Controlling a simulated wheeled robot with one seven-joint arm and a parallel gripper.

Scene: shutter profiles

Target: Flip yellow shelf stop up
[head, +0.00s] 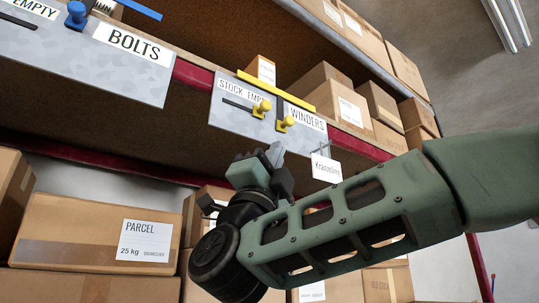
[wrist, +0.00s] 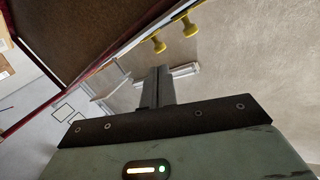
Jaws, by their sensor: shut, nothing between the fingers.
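The yellow shelf stop (head: 275,91) is a long flat bar along the top edge of a grey panel (head: 228,118) labelled STOCK EMPTY and WINDERS. Two yellow knobs sit on the panel: the left knob (head: 262,107) at the end of a dark slot, the right knob (head: 286,124) below a dark upright strip. Both knobs also show in the wrist view, one (wrist: 158,43) nearer the fingers and one (wrist: 189,26) farther right. My gripper (head: 274,154) is shut and empty, below the panel and apart from the knobs. Its fingers (wrist: 158,78) point towards them in the wrist view.
A white tag (head: 326,168) hangs at the panel's lower right. Left is a BOLTS panel (head: 125,70) with a blue knob (head: 75,15) and blue bar. Cartons stand on the shelf behind; a parcel box (head: 90,235) and others stand below. A red beam (head: 120,165) runs under the shelf.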

